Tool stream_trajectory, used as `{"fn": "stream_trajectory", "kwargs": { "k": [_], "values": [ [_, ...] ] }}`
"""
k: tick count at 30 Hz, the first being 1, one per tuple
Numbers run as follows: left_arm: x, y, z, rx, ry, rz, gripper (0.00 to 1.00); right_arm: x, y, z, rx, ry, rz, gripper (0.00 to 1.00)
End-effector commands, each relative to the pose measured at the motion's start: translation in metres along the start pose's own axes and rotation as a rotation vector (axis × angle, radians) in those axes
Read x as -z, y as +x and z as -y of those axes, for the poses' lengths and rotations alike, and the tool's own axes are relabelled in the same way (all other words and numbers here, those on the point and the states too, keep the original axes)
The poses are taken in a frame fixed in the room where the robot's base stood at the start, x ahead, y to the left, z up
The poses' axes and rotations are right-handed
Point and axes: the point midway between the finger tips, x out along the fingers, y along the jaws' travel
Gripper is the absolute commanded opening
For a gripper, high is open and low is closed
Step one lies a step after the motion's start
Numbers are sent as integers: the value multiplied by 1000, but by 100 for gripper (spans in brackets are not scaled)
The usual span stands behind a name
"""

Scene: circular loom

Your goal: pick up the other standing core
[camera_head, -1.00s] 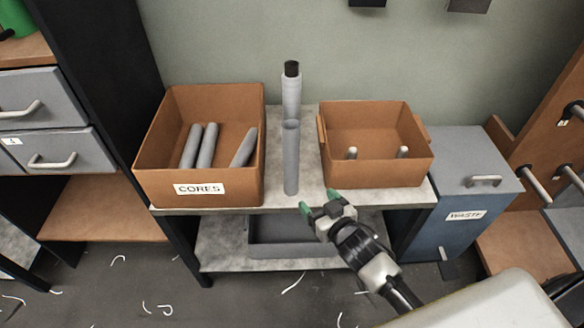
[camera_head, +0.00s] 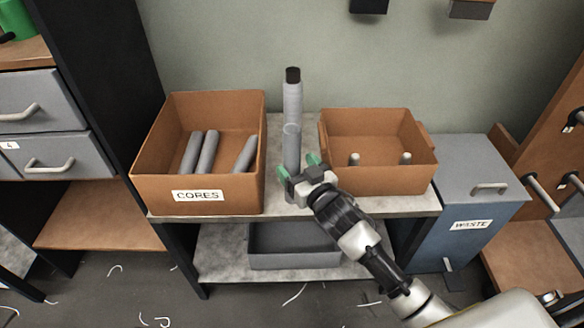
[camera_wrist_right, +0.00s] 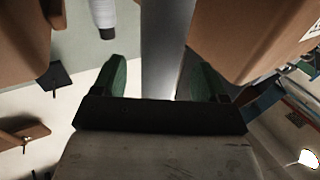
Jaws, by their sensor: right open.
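A plain grey core (camera_head: 291,145) stands upright on the table between the two boxes. Behind it stands a second upright tube, lighter grey with a black top (camera_head: 293,90). My right gripper (camera_head: 298,167) is open at the near core, its green fingertips on either side of the tube. In the right wrist view the core (camera_wrist_right: 166,45) passes between the two open fingers (camera_wrist_right: 157,82), with a gap visible on the left side. The black-ended tube (camera_wrist_right: 103,14) shows at the upper left there. The core's foot is partly hidden by the gripper. My left gripper is out of view.
A box labelled CORES (camera_head: 152,195) with several grey cores lies left of the standing core. Another brown box (camera_head: 380,181) with two pale-tipped pegs stands close on the right. A grey tray (camera_head: 290,259) sits on the lower shelf. A blue WASTE bin (camera_head: 455,246) is farther right.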

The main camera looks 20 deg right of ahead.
Motion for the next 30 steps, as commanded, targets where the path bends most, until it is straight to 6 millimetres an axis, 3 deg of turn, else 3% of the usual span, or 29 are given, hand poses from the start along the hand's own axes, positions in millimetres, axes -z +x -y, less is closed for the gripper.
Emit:
{"fn": "stream_trajectory", "kwargs": {
  "k": [6, 14, 24, 30],
  "values": [
    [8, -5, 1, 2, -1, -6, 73, 0, 25, 0, 0, -1, 0, 73],
    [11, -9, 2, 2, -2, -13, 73, 0, 27, 0, 0, 0, 1, 72],
    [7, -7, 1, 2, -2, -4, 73, 0, 26, 0, 0, -1, 1, 20],
    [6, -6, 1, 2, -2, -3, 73, 0, 26, 0, 0, -1, 0, 18]
  ]
}}
